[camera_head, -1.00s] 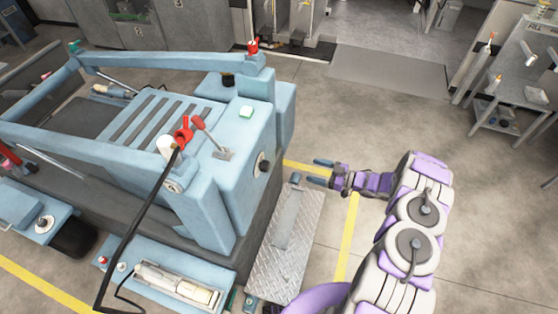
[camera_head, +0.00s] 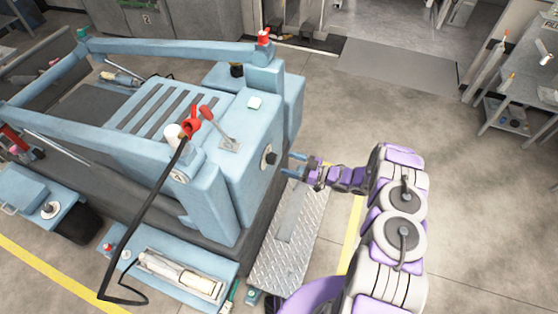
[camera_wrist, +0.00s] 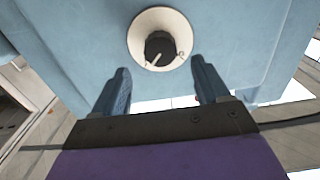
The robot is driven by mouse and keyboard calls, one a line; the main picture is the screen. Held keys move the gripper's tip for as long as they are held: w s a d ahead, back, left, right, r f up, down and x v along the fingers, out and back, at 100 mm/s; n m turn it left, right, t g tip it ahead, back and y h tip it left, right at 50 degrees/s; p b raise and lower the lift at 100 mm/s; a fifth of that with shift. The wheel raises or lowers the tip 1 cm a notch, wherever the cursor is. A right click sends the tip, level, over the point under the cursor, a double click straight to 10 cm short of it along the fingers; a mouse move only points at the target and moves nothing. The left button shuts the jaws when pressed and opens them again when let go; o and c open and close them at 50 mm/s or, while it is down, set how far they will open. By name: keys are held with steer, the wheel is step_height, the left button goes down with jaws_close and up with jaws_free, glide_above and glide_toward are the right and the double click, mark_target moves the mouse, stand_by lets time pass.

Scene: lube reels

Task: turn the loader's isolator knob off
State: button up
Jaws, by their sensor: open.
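The isolator knob (camera_head: 269,159) is a black round knob on the right-hand side face of the light-blue loader (camera_head: 226,180). In the wrist view the knob (camera_wrist: 160,48) sits on a pale round plate, with a white pointer line toward its lower left and small marks on the plate. My gripper (camera_head: 290,163) is just right of the knob, fingers pointing at it. In the wrist view my gripper (camera_wrist: 160,88) is open, its two blue fingers spread below and to either side of the knob. The fingers appear apart from the knob, with nothing between them.
A diamond-plate step (camera_head: 283,240) lies below my gripper beside the loader. A red-handled lever (camera_head: 220,128) and a red fitting with a black hose (camera_head: 190,124) are on the loader's top. Open floor (camera_head: 480,200) is to the right; a grey workbench (camera_head: 520,85) stands far right.

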mark_target(276, 159)
steer(key=shift+x, duration=2.65)
steer(key=shift+c, duration=0.3)
steer(key=c, duration=1)
